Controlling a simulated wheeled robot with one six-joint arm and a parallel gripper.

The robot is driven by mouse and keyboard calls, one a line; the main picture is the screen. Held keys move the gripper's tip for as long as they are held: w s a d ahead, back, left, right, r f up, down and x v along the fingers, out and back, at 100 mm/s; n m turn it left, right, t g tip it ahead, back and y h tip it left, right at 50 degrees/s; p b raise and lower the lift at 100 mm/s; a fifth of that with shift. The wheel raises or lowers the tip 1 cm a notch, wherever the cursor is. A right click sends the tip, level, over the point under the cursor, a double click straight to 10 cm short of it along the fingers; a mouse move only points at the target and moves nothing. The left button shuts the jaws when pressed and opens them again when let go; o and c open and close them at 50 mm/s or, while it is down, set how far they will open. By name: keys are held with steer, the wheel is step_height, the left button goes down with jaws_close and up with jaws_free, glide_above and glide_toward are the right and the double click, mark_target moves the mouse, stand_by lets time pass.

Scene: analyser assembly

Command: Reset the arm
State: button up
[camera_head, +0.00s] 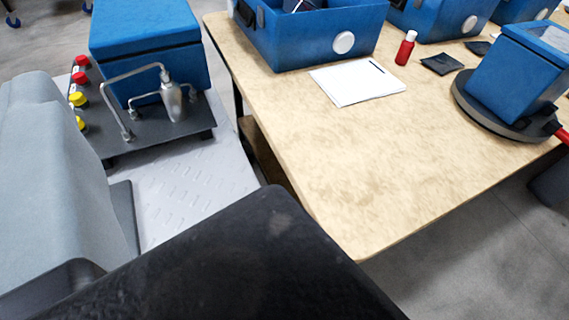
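No gripper fingers show in the camera view, so I cannot see whether they hold anything. A large black, smooth shape fills the bottom middle of the view; I cannot tell which part it is. A grey, rounded body stands at the left edge and looks like part of my own body. The camera looks down at a slant over the corner of a wooden table (330,170).
On the table are blue housings (300,40), white paper (357,82) with a pen, a red bottle (405,48), and a blue box (513,78) on a round dark turntable (490,120). At left, another blue box (150,45) stands by metal pipes (115,100). The table's front is clear.

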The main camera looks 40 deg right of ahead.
steer(key=shift+s+d+r+t, duration=0.1)
steer(key=shift+s+r+t, duration=0.1)
steer(key=shift+s, duration=0.3)
steer(key=shift+s+d+r+t, duration=0.1)
steer(key=shift+s+r+t, duration=0.1)
steer(key=shift+s, duration=0.3)
stand_by(0.5)
